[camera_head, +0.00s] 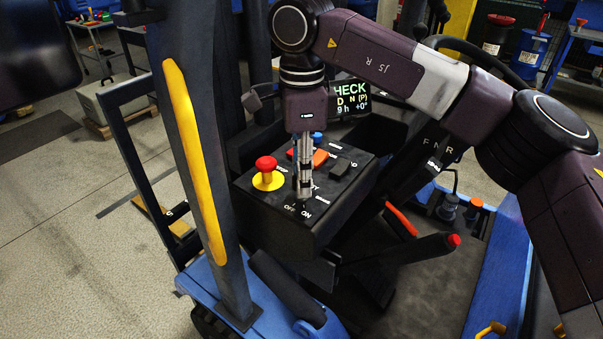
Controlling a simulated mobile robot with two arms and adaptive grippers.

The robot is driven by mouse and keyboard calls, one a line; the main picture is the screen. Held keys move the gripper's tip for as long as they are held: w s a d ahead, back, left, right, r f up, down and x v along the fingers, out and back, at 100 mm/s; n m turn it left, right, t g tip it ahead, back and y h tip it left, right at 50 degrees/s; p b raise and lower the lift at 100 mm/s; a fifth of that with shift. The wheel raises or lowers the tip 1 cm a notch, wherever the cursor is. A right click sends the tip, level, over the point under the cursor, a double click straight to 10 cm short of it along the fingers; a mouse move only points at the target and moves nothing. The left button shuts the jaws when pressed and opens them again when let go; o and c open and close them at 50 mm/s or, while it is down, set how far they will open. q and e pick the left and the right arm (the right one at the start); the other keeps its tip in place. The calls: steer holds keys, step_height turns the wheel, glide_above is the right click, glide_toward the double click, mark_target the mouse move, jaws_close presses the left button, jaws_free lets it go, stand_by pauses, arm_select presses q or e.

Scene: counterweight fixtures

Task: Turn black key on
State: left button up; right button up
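A black control box (345,190) sits on the blue vehicle, with a red mushroom button (266,163) on a yellow base at its left. White OFF and ON marks (298,211) are printed near its front edge. My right gripper (304,195) points straight down at the panel just above these marks. Its fingers look narrow and close together from this side. The black key is not clearly visible; the fingers cover the spot above the marks, so I cannot tell whether they hold it. My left gripper is not in view.
An orange-red switch (320,158), a black switch (340,168) and a blue knob (317,137) are on the panel behind the gripper. A lit display (351,102) stands behind. A dark post with a yellow handle (195,160) rises at the left. Levers (430,247) stand at the right.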

step_height(320, 180, up, 12)
stand_by(0.4)
steer(key=shift+f, duration=0.1)
